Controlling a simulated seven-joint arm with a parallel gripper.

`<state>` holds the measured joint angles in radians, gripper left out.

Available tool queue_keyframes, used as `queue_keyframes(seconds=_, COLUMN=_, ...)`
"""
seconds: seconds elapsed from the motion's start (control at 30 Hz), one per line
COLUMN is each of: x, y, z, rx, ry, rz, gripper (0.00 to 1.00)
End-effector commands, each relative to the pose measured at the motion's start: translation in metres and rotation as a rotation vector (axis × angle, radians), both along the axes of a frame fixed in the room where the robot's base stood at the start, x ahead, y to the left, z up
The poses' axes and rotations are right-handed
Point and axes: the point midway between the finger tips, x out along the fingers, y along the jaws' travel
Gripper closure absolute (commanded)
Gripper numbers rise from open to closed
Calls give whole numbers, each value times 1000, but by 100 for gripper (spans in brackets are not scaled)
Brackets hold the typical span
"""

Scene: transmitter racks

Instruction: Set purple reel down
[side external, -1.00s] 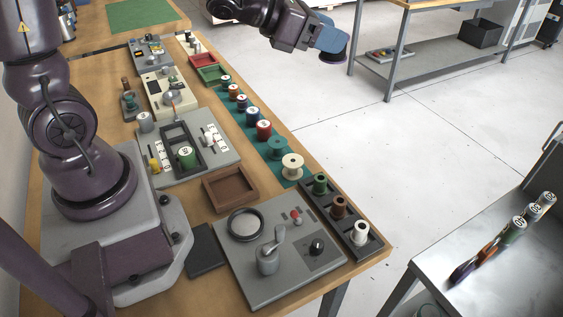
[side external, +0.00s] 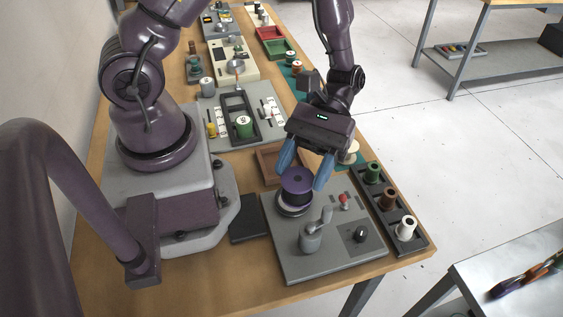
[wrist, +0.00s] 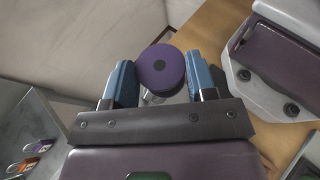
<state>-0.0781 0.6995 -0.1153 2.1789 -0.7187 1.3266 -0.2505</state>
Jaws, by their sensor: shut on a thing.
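My gripper (side external: 301,176) is shut on the purple reel (side external: 298,182), with one blue finger on each side of it. The reel is upright over the dark round ring (side external: 291,212) at the back left of the grey crank panel (side external: 290,255). The reel hides much of the ring, and I cannot tell whether its base touches. In the wrist view the round purple face of the reel (wrist: 161,68) shows between the fingers.
A crank (side external: 312,237), a red knob (side external: 344,199) and a black knob (side external: 360,234) stand up near the ring. A dark rack (side external: 408,243) with green, brown and white reels is at right. An empty brown tray (side external: 267,165) lies behind the panel.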

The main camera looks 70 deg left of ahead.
Motion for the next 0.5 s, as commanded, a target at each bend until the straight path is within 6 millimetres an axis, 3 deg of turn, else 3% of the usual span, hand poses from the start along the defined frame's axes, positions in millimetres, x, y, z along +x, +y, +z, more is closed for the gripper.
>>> queue_keyframes(seconds=0.1, x=-29, y=16, z=-12, rx=-2, ry=1, rz=-307, gripper=71)
queue_keyframes(seconds=0.23, x=-53, y=43, z=-21, rx=-3, ry=1, rz=-646, gripper=71)
queue_keyframes(seconds=0.37, x=-65, y=74, z=-26, rx=-3, ry=1, rz=-986, gripper=71)
queue_keyframes(seconds=0.5, x=-63, y=108, z=-28, rx=-3, ry=0, rz=-1342, gripper=71)
